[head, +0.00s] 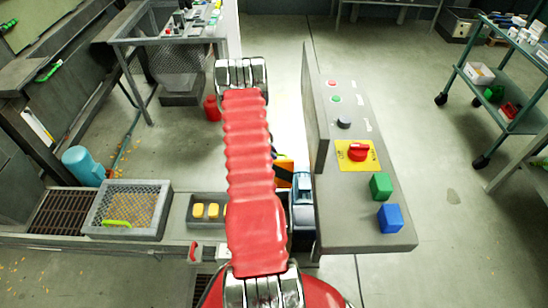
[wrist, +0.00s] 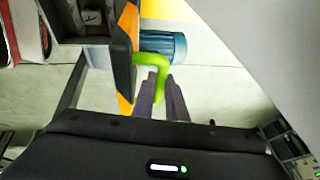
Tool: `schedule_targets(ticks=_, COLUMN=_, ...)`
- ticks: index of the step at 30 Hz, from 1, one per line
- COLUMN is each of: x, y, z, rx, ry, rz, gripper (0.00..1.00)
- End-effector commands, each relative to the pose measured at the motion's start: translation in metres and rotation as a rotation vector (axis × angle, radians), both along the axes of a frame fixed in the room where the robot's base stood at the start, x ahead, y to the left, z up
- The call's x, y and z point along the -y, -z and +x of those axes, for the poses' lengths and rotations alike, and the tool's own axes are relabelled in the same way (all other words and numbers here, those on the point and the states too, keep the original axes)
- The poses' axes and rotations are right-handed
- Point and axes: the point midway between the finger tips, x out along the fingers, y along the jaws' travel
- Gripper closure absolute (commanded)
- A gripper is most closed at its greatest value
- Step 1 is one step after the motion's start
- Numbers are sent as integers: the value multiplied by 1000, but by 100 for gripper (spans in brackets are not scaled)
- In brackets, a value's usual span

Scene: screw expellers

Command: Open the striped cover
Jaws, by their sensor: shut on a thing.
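The striped cover (wrist: 125,55) shows in the wrist view as an orange and black panel, seen steeply from one side. A bent green handle (wrist: 152,60) stands out from its right side. My gripper (wrist: 163,88) has its two dark fingers at the lower end of the handle and is shut on it. In the head view a small orange and black part of the cover (head: 284,172) shows just right of my red arm. My arm hides the rest of it, and the handle and fingertips do not show there.
A grey control panel with a red knob (head: 358,151), a green cube (head: 381,186) and a blue cube (head: 390,218) stands close on the right. A mesh-topped box (head: 151,187) and a tray with yellow blocks (head: 193,225) are at left. A blue cylinder (wrist: 165,43) lies behind the handle.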

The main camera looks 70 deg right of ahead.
Motion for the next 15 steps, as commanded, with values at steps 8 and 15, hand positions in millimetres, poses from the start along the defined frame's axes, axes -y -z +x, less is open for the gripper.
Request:
schedule_targets(ticks=8, x=1, y=0, z=-5, rx=-9, ry=6, rz=2, gripper=100)
schedule_targets(ticks=15, x=0, y=0, z=-4, rx=-10, ry=4, rz=2, gripper=74)
